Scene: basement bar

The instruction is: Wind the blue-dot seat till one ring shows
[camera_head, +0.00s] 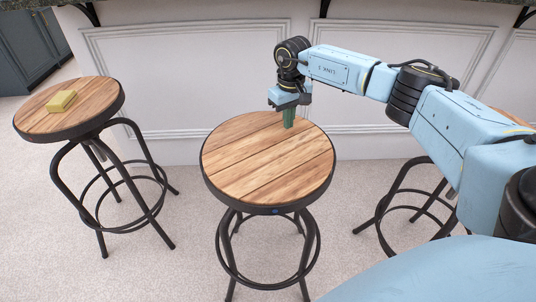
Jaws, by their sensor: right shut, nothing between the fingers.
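The blue-dot stool stands in the middle, its round plank seat (255,165) edged by a dark metal rim. The blue dot (276,211) is on the near side of that rim, slightly right of centre. The seat hides the post under it, so I see no rings on it. My right gripper (288,122) points down at the far right part of the seat, its green fingers shut and empty. I cannot tell whether the fingertips touch the wood. My left gripper is not in view.
A second stool (88,98) at left carries a yellow block (61,101). A third stool (408,205) is partly hidden behind my right arm. The white panelled bar front (185,75) stands close behind the stools. Carpet between the left and middle stools is clear.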

